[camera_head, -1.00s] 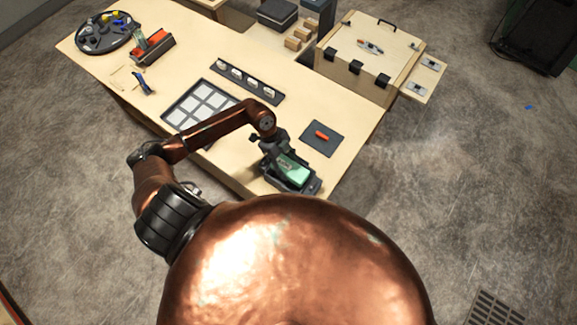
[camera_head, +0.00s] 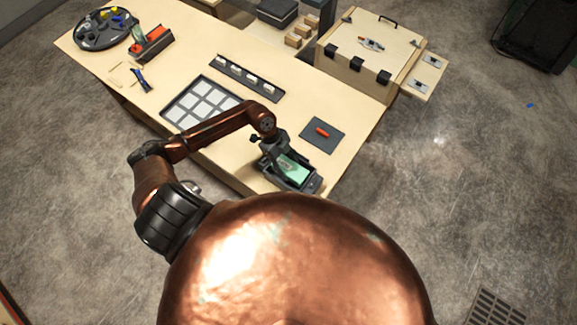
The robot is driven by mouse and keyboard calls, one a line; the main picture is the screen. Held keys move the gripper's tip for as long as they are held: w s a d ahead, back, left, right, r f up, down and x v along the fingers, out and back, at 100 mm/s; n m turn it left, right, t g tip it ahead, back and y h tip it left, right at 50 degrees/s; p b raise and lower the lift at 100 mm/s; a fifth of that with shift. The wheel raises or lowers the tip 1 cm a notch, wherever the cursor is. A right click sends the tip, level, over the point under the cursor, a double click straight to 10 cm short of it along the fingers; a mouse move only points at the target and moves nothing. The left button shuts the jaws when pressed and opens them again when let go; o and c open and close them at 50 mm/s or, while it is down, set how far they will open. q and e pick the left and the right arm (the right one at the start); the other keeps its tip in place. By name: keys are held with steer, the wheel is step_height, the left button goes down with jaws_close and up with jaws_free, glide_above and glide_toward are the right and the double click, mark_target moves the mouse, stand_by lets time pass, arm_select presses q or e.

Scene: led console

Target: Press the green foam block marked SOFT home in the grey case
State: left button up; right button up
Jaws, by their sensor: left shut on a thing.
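The green foam block (camera_head: 295,171) lies in the dark grey case (camera_head: 314,184) at the front right end of the table. The block looks tilted in the case, but it is too small to tell how deep it sits. The SOFT marking cannot be read. My left gripper (camera_head: 282,158) reaches down from the left over the block's far left end and is shut on the block. Its fingers hide that end. My right gripper is not in view.
A tray of white squares (camera_head: 201,101) and a dark rail (camera_head: 246,77) lie to the left. A wooden box (camera_head: 355,65) stands behind.

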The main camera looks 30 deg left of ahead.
arm_select(q)
steer(key=shift+f+b, duration=0.3)
steer(key=shift+f, duration=0.35)
steer(key=shift+f+b, duration=0.5)
steer(key=shift+f, duration=0.55)
steer(key=o, duration=0.9)
steer(key=v, duration=1.2)
